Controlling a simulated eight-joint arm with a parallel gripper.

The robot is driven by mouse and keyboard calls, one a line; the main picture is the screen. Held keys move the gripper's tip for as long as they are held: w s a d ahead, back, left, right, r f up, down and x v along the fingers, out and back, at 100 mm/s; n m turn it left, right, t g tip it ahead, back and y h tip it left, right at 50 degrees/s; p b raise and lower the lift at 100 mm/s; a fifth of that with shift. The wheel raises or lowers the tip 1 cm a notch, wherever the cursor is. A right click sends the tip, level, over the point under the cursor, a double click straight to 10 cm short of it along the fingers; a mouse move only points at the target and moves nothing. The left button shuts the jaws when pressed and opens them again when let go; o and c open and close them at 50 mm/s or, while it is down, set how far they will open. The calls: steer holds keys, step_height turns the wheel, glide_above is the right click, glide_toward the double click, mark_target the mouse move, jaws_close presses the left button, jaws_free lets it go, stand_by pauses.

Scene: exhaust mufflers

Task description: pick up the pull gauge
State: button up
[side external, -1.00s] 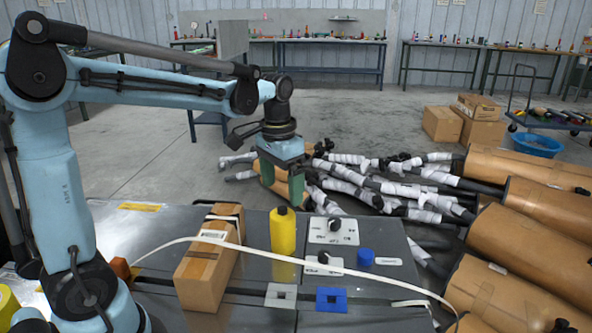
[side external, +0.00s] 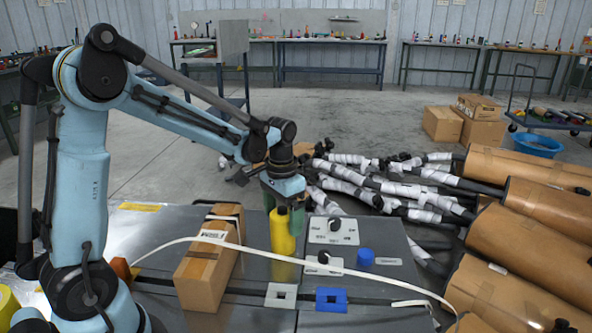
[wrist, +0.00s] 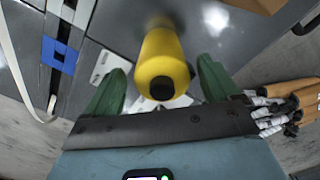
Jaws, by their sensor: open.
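A yellow cylinder with a black top, which I take to be the pull gauge (side external: 283,237), stands upright on the grey metal table. In the wrist view the same yellow gauge (wrist: 161,50) shows between the two green fingers. My gripper (side external: 284,222) is low over the gauge, tilted, with its fingers around the gauge's upper part. In the wrist view my gripper (wrist: 161,66) is open, with a visible gap between each finger and the yellow body.
A cardboard box (side external: 207,272) stands left of the gauge. White plates with black knobs (side external: 333,231) and a blue cap (side external: 365,257) lie to its right. A white strap (side external: 330,265) crosses the table in front. Wrapped muffler pipes (side external: 390,185) lie beyond.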

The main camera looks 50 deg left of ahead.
steer(key=shift+a+f, duration=0.1)
steer(key=shift+f, duration=1.8)
steer(key=c, duration=1.2)
